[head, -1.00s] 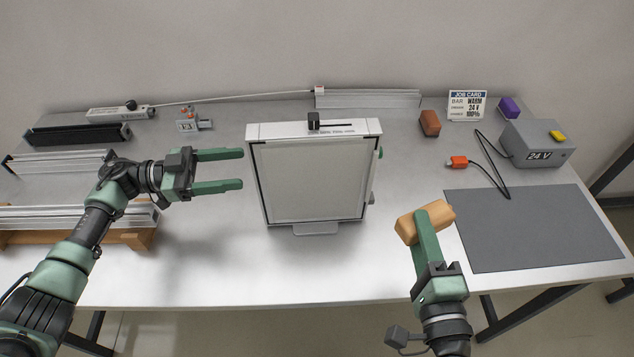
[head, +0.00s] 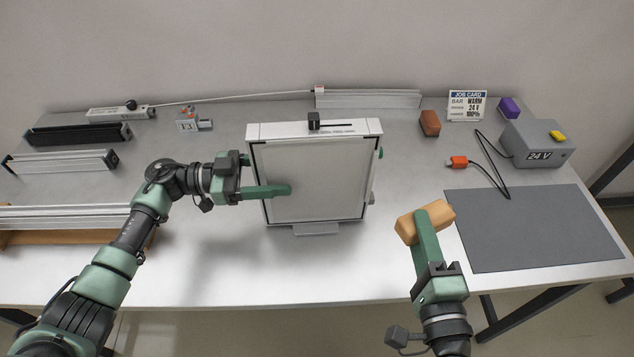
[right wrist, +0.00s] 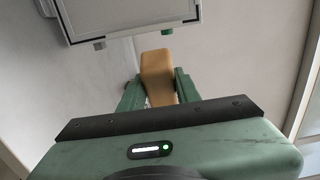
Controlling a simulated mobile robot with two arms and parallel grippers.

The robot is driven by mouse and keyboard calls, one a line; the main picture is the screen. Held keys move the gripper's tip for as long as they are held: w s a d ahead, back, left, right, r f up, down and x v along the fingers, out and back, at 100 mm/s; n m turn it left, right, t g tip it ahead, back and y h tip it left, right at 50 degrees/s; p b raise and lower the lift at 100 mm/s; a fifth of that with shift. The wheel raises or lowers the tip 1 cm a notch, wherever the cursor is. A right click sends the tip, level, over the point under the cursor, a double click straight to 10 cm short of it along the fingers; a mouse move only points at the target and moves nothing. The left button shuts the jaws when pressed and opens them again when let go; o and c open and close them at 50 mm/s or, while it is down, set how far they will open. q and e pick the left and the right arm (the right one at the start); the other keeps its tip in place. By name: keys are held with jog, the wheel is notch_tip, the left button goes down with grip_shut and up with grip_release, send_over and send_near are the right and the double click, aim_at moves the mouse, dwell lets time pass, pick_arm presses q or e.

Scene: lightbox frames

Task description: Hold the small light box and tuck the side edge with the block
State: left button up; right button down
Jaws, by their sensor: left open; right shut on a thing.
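The small light box (head: 328,192), a pale panel in a white frame with a dark inner edge, stands upright at the middle of the table; its lower part shows in the right wrist view (right wrist: 135,12). My left gripper (head: 268,176) is open at the box's left side. One finger lies across the front of the panel; the other is at the upper left edge, its tip hidden behind the box. I cannot tell if either touches. My right gripper (head: 428,226) is shut on the tan block (head: 411,227), right of and nearer than the box. The block also shows in the right wrist view (right wrist: 157,72).
A grey mat (head: 535,228) lies at the right, with a 24 V supply (head: 540,143) and orange-tipped cable (head: 460,161) behind. A brown block (head: 430,123) and job card (head: 467,105) stand at the back. Metal profiles (head: 65,217) fill the left. The front middle is clear.

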aim_at(291, 173)
pick_arm(q)
jog(key=shift+d, duration=1.5)
jog(key=shift+c, duration=1.4)
jog(key=shift+c, duration=0.3)
grip_shut()
